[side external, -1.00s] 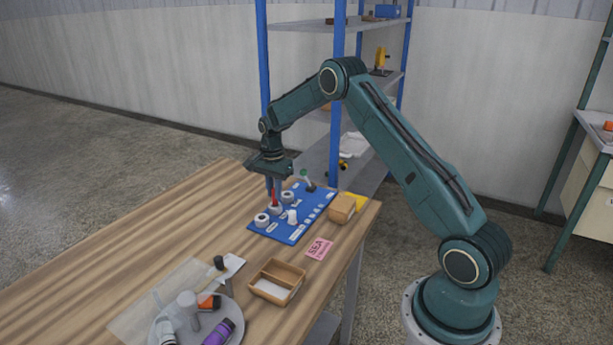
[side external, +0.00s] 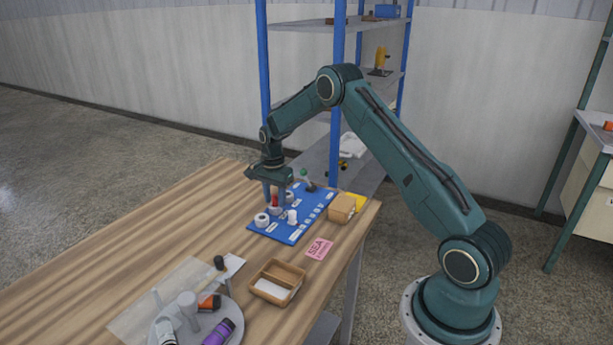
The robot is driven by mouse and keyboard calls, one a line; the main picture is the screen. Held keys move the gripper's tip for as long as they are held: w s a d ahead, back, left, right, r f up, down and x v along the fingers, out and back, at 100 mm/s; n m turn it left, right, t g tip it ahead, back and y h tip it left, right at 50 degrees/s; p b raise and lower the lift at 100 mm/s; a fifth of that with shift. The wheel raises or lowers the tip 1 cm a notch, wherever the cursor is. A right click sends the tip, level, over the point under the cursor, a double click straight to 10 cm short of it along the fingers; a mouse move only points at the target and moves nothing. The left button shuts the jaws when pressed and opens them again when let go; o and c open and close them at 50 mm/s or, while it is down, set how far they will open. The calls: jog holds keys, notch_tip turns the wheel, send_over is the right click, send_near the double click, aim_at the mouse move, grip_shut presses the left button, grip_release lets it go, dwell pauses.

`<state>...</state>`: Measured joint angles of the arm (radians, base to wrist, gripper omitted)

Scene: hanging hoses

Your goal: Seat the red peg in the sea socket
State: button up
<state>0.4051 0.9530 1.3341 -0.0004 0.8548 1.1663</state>
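The red peg (side external: 274,199) stands upright at a light round socket (side external: 275,211) on the blue board (side external: 291,235). How deep it sits is too small to tell. My gripper (side external: 275,203) points straight down over the board, with its fingers spread on either side of the red peg and a gap showing around it. A pink card marked SEA (side external: 319,249) lies on the table in front of the board. I cannot read which socket label belongs to the peg's socket. The right finger hides part of the board behind.
Another round socket (side external: 262,220), a white peg (side external: 292,217) and a green-topped piece (side external: 304,174) stand on the board.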

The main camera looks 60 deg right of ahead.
aim_at(274, 196)
notch_tip(274, 196, up, 12)
jog(key=shift+r, duration=0.15)
dwell(0.7)
jog(key=shift+r, duration=0.1)
dwell(0.4)
jog(key=s+a+r+n+t, duration=0.3)
jog(key=s+a+r+n, duration=0.6)
jog(key=s+a+r, duration=0.7)
jog(key=s+a+n+t, duration=0.1)
jog(key=s+a+n, duration=0.2)
jog(key=s, duration=0.6)
jog(key=s+a+n+t, duration=0.1)
jog(key=s+a+n, duration=0.2)
jog(key=s+n, duration=0.3)
jog(key=s, duration=0.3)
jog(key=shift+s+a+f+t, duration=0.25)
jog(key=shift+s+f+t, duration=0.05)
jog(key=shift+s, duration=0.05)
